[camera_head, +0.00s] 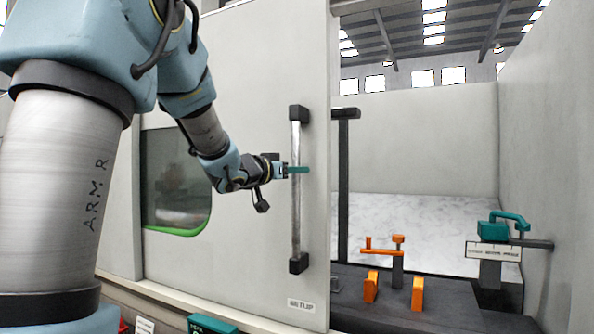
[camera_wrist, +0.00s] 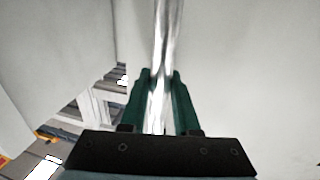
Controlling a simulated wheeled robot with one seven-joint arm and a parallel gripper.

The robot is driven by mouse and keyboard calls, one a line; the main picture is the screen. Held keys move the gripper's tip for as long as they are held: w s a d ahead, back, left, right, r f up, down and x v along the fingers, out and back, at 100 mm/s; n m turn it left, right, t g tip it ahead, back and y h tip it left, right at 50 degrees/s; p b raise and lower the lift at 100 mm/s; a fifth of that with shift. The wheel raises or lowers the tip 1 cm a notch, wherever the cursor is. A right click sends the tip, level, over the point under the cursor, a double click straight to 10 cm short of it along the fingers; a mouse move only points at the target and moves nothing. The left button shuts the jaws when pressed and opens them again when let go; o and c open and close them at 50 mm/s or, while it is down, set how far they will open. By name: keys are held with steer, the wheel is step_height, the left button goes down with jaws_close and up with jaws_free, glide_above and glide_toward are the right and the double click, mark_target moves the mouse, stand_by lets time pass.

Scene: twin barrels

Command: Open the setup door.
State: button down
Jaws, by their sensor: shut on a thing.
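The setup door (camera_head: 264,80) is a large light-grey sliding panel with a small "SETUP" label (camera_head: 301,306) low near its right edge. To the right of the door is an open gap into the machine. Its handle (camera_head: 296,215) is a vertical silver bar between black end mounts. My gripper (camera_head: 299,170) has teal fingers and is shut on the bar a little above its middle. In the wrist view, the bar (camera_wrist: 166,45) runs between the two teal fingers (camera_wrist: 162,95). The part of the bar behind the fingers is hidden.
Inside the opening are orange clamps (camera_head: 370,287) on a dark bed (camera_head: 430,312) and a teal fixture (camera_head: 494,231) at the right. A dark vertical post (camera_head: 343,185) stands just right of the door's edge. A window (camera_head: 175,185) with a green lower rim is left of the handle.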

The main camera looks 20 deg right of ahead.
steer(key=c, duration=0.7)
jaws_free()
steer(key=shift+o, duration=0.2)
steer(key=b+v, duration=0.3)
steer(key=v, duration=0.7)
steer(key=shift+s+a, duration=0.25)
steer(key=shift+a, duration=0.05)
